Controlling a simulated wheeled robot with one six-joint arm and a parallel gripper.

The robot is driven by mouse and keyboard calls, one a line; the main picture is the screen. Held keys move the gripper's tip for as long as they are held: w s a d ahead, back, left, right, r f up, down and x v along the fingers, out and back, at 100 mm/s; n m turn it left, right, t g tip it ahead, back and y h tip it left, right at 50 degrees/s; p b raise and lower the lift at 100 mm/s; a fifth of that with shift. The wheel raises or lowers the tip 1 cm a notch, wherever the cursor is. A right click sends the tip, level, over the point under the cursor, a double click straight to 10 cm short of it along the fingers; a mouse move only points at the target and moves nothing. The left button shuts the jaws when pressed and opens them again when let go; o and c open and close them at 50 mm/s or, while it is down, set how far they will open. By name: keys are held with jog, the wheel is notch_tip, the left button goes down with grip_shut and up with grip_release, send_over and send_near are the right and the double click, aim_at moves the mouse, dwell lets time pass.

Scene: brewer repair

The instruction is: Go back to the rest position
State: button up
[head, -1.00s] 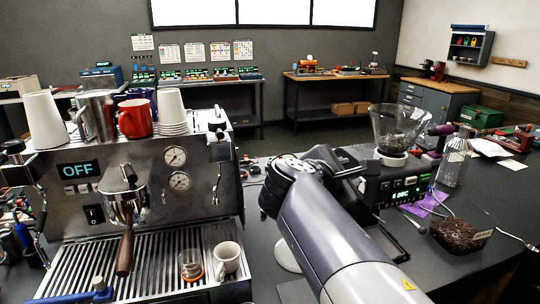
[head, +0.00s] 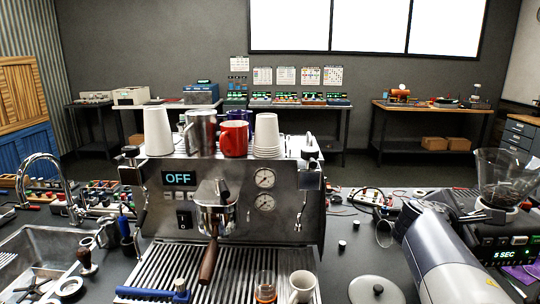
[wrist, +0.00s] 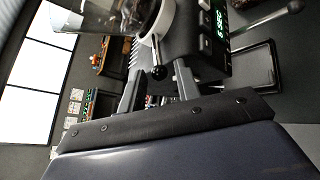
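My gripper (wrist: 158,88) shows in the wrist view with its two dark fingers apart and nothing held between them. The grinder, with its clear hopper and "5 SEC" display (wrist: 220,18), is close in front of the fingers. I cannot tell whether they touch it. In the head view my arm comes in at the lower right, just left of the grinder (head: 502,205). My fingers cannot be made out there.
The espresso machine (head: 160,215) stands at the centre, its display reading OFF. Cups stand on top, and a white mug (head: 301,288) and a small glass (head: 265,287) are on its drip grate. A round lid (head: 375,291) lies right of it. A sink (head: 40,250) is at left.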

dwell(0.3)
jog(key=v, duration=1.1)
jog(key=w+d+f+m+g, duration=0.1)
jog(key=w+d+f, duration=0.2)
jog(key=w+d, duration=0.3)
jog(key=shift+w+d+f+h, duration=0.15)
jog(key=shift+d+h, duration=0.25)
jog(key=shift+d, duration=1.1)
